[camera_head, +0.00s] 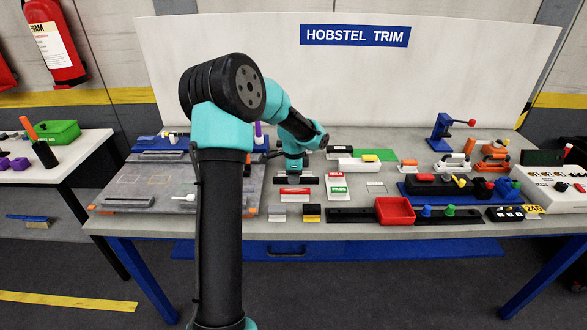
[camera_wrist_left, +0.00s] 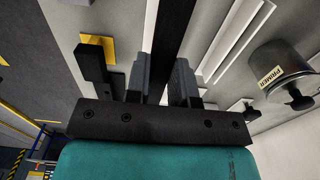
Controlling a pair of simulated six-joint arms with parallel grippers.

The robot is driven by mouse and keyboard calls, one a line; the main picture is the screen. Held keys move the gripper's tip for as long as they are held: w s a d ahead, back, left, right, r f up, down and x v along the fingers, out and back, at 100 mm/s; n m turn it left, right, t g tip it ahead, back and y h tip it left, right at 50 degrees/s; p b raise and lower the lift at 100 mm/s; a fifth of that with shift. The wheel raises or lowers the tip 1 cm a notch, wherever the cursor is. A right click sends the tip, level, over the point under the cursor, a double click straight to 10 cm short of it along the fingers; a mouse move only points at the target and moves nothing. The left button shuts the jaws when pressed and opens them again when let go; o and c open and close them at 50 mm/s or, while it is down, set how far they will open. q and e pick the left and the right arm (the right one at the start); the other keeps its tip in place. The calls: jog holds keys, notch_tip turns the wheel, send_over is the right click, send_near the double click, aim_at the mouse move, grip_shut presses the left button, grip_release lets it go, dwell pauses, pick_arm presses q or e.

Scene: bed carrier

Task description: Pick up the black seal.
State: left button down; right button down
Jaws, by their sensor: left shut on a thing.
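The black seal (camera_wrist_left: 174,38) shows in the left wrist view as a long, straight black strip that runs from the top edge down between the fingers. My left gripper (camera_wrist_left: 175,85) has one grey finger on each side of it and is shut on it. In the head view my left gripper (camera_head: 294,180) is low over the middle of the workbench, pointing down. A dark bar shows there under the teal wrist; I cannot tell seal from gripper in it. My right gripper is in neither view.
The workbench (camera_head: 420,232) holds red-topped blocks (camera_head: 294,191), a long black rail (camera_head: 350,215), a red tray (camera_head: 394,210) and a blue tray (camera_head: 425,190). A grey mat (camera_head: 150,183) lies on the left. A PRIMER can (camera_wrist_left: 282,70) shows in the wrist view. A white backboard (camera_head: 220,40) stands behind.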

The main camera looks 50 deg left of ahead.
pick_arm(q)
jog(key=s+d, duration=0.2)
jog(key=d, duration=0.1)
jog(key=s+d, duration=0.1)
jog(key=shift+s+d+r, duration=0.15)
jog(key=shift+s+r, duration=0.1)
jog(key=shift+s, duration=0.05)
